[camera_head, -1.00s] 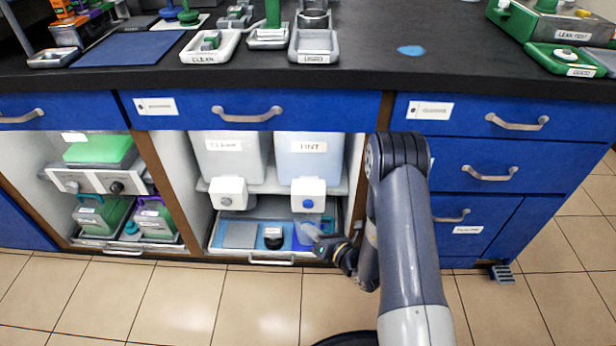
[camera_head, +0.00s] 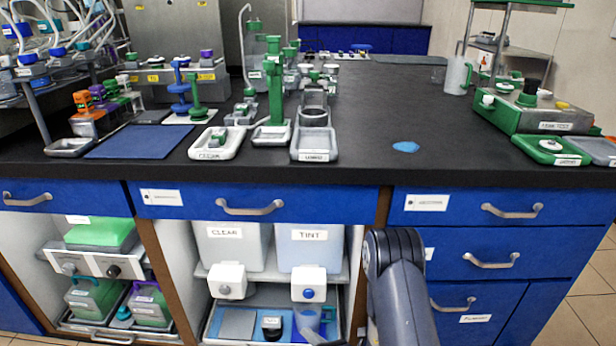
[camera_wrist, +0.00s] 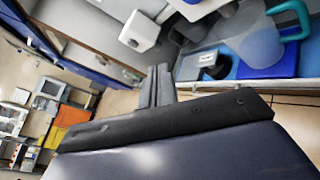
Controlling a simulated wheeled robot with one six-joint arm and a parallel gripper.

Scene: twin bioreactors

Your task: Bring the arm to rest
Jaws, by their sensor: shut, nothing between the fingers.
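My gripper (camera_wrist: 160,86) shows in the wrist view as two dark fingers lying together, with nothing between them. It is apart from the tray in the lower cabinet. A translucent jug (camera_wrist: 262,48) with a teal handle stands on a blue mat (camera_wrist: 268,70) in the wrist view, beyond the fingers and to the right. A small black-lidded jar (camera_wrist: 213,66) stands left of it.
The open cabinet holds the CLEAR tank (camera_head: 226,246) and TINT tank (camera_head: 309,250), each with a white tap block below. Blue drawers (camera_head: 480,258) stand right of it. The black worktop (camera_head: 360,130) carries trays, stands and a blue spot (camera_head: 405,147). Open floor lies at the right.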

